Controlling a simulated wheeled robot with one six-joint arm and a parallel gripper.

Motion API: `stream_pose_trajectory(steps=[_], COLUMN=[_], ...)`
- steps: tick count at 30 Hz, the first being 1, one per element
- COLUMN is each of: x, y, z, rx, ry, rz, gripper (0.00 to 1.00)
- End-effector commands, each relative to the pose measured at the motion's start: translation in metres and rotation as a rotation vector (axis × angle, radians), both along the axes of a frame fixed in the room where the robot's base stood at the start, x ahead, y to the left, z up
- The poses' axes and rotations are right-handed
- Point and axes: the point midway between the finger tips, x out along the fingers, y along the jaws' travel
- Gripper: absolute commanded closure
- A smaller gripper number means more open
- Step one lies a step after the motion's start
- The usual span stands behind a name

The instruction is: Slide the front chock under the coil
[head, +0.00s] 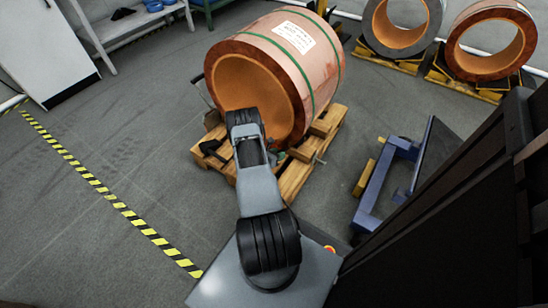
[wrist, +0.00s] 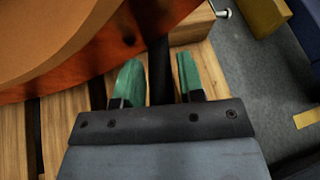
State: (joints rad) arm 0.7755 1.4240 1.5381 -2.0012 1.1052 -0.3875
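The copper coil (head: 290,62), with green straps and a white label, lies on its side on a wooden pallet (head: 292,182). Its brown end face and orange bore fill the upper left of the wrist view (wrist: 60,80). My gripper (wrist: 160,85) has two green fingers, apart, low over the pallet beside the coil's lower edge. A dark strip shows between them; I cannot tell whether it is a pallet gap or an object. Wooden blocks (head: 320,127) sit beside the coil at right. I cannot tell which piece is the front chock. My arm hides part of the pallet front.
A blue metal frame (head: 375,187) with a yellow part stands right of the pallet. Two more coils (head: 400,25) (head: 491,38) rest on supports at the back right. A white cabinet (head: 42,50) stands at the back left. Floor left of the pallet is clear, with yellow-black tape (head: 95,183).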

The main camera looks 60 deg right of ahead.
Motion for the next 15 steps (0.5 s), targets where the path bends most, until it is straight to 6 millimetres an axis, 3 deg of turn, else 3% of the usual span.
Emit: stream_pose_trajectory(steps=[12, 15], x=[-0.0011, -0.0011], y=[-0.0029, -0.0028], z=[-0.0012, -0.0013], rx=[0.0, 0.0], ry=[0.0, 0.0], rz=[0.0, 0.0], gripper=[0.64, 0.74])
